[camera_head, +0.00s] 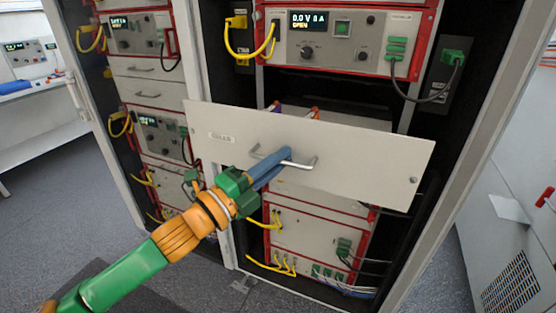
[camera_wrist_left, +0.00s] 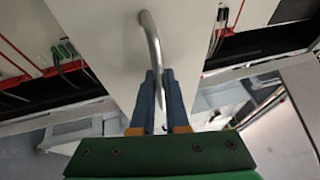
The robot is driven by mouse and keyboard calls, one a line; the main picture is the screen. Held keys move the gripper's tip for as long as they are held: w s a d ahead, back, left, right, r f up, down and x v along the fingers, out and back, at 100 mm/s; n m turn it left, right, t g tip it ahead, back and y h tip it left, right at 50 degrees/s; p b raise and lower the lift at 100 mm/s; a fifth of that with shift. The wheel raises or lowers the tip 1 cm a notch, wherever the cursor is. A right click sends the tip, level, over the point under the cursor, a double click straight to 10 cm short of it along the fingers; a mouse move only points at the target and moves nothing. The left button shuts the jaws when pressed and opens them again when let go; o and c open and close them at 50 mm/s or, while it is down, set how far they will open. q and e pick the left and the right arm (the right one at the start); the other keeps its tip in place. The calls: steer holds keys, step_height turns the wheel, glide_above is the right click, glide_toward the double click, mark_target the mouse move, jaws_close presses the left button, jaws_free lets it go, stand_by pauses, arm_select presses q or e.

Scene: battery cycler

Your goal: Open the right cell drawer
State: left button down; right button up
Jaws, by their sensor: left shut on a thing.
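The right cell drawer (camera_head: 365,155) has a pale grey front with a bent metal bar handle (camera_head: 305,163). Its front stands out from the rack, with coloured things visible behind its top edge. My left gripper (camera_head: 284,154) is shut on the handle near its middle, with its blue fingers reaching up from the lower left. In the left wrist view the handle (camera_wrist_left: 152,45) runs down between the two blue fingers (camera_wrist_left: 159,90). The drawer's inside is mostly hidden by its front. My right gripper is not in view.
A cycler unit (camera_head: 340,38) with a lit display and yellow and green-plugged cables sits above the drawer. More red-edged units (camera_head: 315,232) are below. A second rack column (camera_head: 150,90) stands at the left. A grey cabinet (camera_head: 520,220) stands at the right.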

arm_select(q)
steer(key=c, duration=1.2)
jaws_free()
steer(key=shift+w, duration=0.1)
steer(key=b+v, duration=0.3)
steer(key=v, duration=0.4)
steer(key=shift+d+f, duration=0.1)
